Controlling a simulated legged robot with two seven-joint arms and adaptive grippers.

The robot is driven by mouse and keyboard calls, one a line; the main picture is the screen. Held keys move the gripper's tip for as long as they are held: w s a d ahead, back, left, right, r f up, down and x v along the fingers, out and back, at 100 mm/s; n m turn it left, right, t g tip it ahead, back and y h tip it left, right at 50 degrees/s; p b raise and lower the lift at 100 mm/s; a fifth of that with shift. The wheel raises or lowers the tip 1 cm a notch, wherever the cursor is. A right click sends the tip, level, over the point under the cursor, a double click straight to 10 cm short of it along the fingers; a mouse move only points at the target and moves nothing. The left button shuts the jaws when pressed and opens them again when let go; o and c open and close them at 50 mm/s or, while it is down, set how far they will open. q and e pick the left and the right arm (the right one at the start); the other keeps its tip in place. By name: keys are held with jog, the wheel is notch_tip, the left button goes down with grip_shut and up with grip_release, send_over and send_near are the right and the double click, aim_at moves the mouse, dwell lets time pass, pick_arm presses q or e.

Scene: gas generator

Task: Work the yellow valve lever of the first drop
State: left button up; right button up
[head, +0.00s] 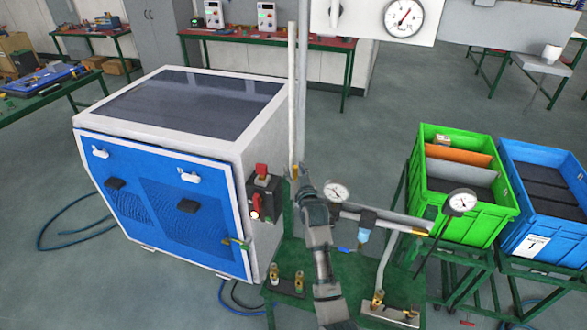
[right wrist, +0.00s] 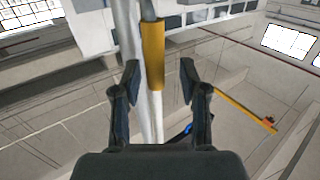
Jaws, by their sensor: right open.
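My right gripper (head: 303,174) reaches up from the bottom centre in the head view, at the white vertical pipe (head: 292,100). In the right wrist view my right gripper (right wrist: 160,78) is open, with a dark finger on each side of a yellow lever (right wrist: 152,55). The lever stands nearly upright in front of the pale pipe, with a visible space to each finger. In the head view only a small yellow piece (head: 295,172) shows beside the gripper; much of that spot is hidden. My left gripper is not in view.
A blue and white generator cabinet (head: 180,120) stands left of the pipe. A gauge (head: 337,192) and pipework are close right of my arm. A green crate (head: 490,222) and a blue crate (head: 560,239) stand farther right. A second yellow bar (right wrist: 245,108) shows in the wrist view.

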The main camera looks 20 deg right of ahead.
jog(key=shift+w+d, duration=0.35)
jog(key=shift+w, duration=0.05)
jog(key=shift+a, duration=0.2)
jog(key=c, duration=0.8)
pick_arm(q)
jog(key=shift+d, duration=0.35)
pick_arm(e)
grip_shut()
